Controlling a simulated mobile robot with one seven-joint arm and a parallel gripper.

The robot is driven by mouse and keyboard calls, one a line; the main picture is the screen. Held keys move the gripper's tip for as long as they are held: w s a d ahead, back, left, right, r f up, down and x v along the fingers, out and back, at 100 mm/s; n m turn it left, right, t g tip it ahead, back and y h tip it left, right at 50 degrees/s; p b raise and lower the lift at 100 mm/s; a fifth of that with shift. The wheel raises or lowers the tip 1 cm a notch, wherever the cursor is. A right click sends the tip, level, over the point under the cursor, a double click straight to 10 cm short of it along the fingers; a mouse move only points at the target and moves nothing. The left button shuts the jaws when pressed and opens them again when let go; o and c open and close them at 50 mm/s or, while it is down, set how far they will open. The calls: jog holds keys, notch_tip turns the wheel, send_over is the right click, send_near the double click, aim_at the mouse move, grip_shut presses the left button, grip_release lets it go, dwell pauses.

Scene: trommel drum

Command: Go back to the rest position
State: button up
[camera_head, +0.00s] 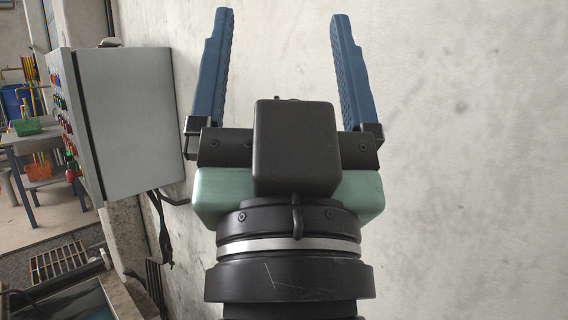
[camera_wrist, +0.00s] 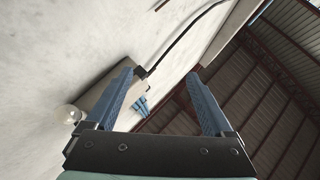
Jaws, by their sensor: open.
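My gripper (camera_head: 282,75) is raised in front of a pale wall in the head view, its two blue fingers pointing up and spread wide apart. Nothing is between the fingers. In the wrist view my gripper (camera_wrist: 163,95) is also open and empty, with the wall on the left and a dark ribbed roof on the right.
A grey control box (camera_head: 130,120) with coloured buttons on its left side stands close left of my gripper. A table (camera_head: 40,180) with an orange bin (camera_head: 38,171) and a green basket (camera_head: 27,127) is further left. A floor grate (camera_head: 58,262) lies below. The pale wall (camera_head: 470,150) fills the right.

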notch_tip(320, 180, up, 16)
jog(key=s+t+p, duration=0.1)
jog(key=s+p, duration=0.1)
jog(key=p, duration=1.1)
jog(key=shift+f+p, duration=0.15)
jog(key=shift+p, duration=0.25)
